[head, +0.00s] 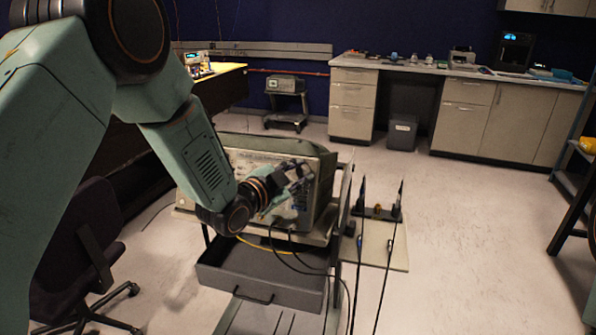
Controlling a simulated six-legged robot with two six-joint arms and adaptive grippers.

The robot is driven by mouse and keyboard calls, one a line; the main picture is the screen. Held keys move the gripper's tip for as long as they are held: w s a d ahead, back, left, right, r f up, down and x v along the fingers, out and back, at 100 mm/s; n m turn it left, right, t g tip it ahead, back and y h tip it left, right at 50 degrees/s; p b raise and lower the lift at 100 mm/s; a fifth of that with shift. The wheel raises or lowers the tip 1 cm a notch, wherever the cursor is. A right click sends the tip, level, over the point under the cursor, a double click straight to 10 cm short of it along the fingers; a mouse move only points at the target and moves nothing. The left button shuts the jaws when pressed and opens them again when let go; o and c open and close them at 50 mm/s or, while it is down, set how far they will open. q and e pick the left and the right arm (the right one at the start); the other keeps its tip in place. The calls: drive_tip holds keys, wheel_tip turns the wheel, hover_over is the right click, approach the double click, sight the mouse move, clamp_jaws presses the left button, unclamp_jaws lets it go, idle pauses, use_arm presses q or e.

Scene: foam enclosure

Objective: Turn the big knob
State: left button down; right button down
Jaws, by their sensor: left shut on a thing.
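A boxy grey-green instrument (317,172) stands on a cart in the middle of the head view, its front panel turned toward me. My left arm reaches in from the left. My left gripper (297,182) is at the right part of that panel, its fingers shut on a knob there. The big knob itself is hidden behind the fingers, so its angle cannot be told. My right gripper is out of view.
The cart has an open dark drawer (262,282) below the instrument, with black and yellow cables hanging in front. An office chair (85,240) stands at the left. A low board with upright probes (378,240) is right of the cart. Open floor (470,240) lies farther right.

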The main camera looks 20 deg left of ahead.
use_arm(q)
drive_tip(key=shift+r, duration=0.1)
idle(0.3)
drive_tip(key=c, duration=1.1)
unclamp_jaws()
drive_tip(key=shift+w, duration=0.15)
drive_tip(key=shift+o, duration=0.2)
drive_tip(key=shift+s, duration=0.25)
drive_tip(key=v, duration=1.2)
drive_tip(key=shift+w, duration=0.15)
